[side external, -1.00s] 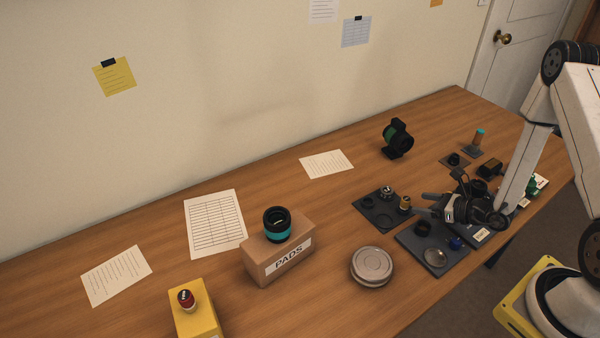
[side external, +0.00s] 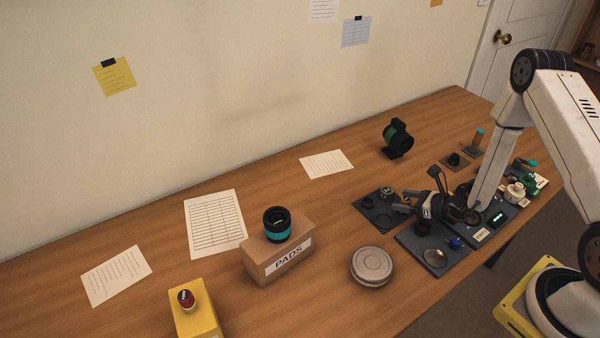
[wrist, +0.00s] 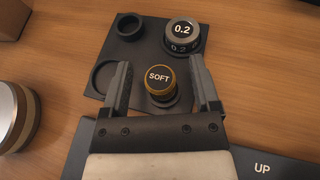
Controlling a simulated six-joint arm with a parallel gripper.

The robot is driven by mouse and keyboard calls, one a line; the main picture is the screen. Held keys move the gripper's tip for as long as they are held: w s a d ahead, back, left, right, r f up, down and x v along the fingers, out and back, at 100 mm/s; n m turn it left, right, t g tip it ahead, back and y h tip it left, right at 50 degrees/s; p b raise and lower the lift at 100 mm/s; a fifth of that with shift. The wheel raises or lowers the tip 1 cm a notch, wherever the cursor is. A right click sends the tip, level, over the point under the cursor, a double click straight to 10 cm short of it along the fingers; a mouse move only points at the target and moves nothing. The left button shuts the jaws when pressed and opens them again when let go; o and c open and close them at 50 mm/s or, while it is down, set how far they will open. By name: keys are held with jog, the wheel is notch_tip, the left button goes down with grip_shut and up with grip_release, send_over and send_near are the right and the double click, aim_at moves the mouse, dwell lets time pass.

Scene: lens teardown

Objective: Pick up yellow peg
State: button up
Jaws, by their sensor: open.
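The yellow peg (wrist: 152,97) has a black top marked SOFT and a yellow-gold rim. In the wrist view it stands at the near right part of a dark tray (wrist: 122,45). My gripper (wrist: 161,72) is open, with one finger on each side of the peg. Gaps show between the peg and both fingers. In the side view my gripper (side external: 406,202) is over the right edge of this tray (side external: 366,205), and the peg is hidden behind it.
A dial marked 0.2 (wrist: 182,36) stands beyond the peg on the same tray. A round tin (side external: 372,264) and a second dark tray (side external: 411,247) with parts lie nearby. The PADS box (side external: 262,262) carries a lens.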

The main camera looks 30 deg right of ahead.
aim_at(407, 198)
grip_shut()
jog(key=shift+r, duration=0.15)
jog(key=shift+r, duration=4.85)
